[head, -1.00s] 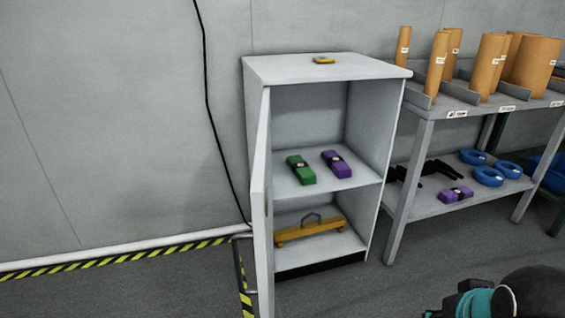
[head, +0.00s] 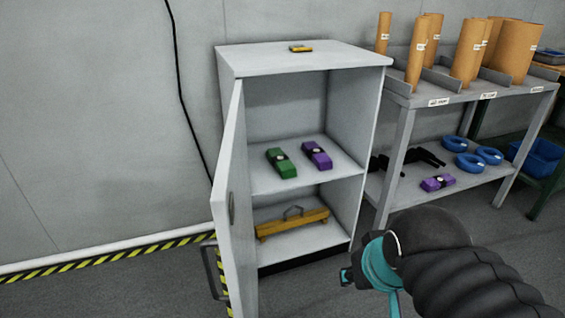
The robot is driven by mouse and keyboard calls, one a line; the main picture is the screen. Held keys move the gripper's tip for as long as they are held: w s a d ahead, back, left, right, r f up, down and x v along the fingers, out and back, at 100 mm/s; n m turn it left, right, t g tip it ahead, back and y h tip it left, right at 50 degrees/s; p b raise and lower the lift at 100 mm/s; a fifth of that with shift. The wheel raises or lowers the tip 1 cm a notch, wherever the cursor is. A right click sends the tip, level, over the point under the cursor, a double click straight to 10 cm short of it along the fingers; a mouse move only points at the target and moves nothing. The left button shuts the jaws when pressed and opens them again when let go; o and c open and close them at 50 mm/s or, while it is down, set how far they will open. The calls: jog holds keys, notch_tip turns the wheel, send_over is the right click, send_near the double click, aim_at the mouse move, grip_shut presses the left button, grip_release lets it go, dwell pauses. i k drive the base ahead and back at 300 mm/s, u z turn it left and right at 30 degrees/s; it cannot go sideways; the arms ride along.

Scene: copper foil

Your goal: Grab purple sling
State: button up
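A purple sling (head: 317,155), a folded bundle with a dark band and a pale tag, lies on the middle shelf of the open grey cabinet (head: 305,57). A green sling (head: 281,163) lies just left of it. Another purple bundle (head: 437,183) lies on the lower shelf of the rack at right. My gripper (head: 346,277) shows at the lower right, teal and black, in front of and below the cabinet's right side. It is apart from the slings. Its fingers are small and partly hidden, so their opening is unclear.
The cabinet door (head: 232,205) stands open toward me at left. A yellow beam with a handle (head: 292,222) lies on the cabinet's bottom. A small yellow item (head: 301,48) lies on top. The rack (head: 397,150) holds cardboard tubes (head: 417,55) and blue rings (head: 470,162).

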aim_at(317, 154)
jog(key=u, duration=0.15)
jog(key=k, duration=0.2)
jog(key=z, duration=0.4)
jog(key=i, duration=1.1)
jog(key=u, duration=0.15)
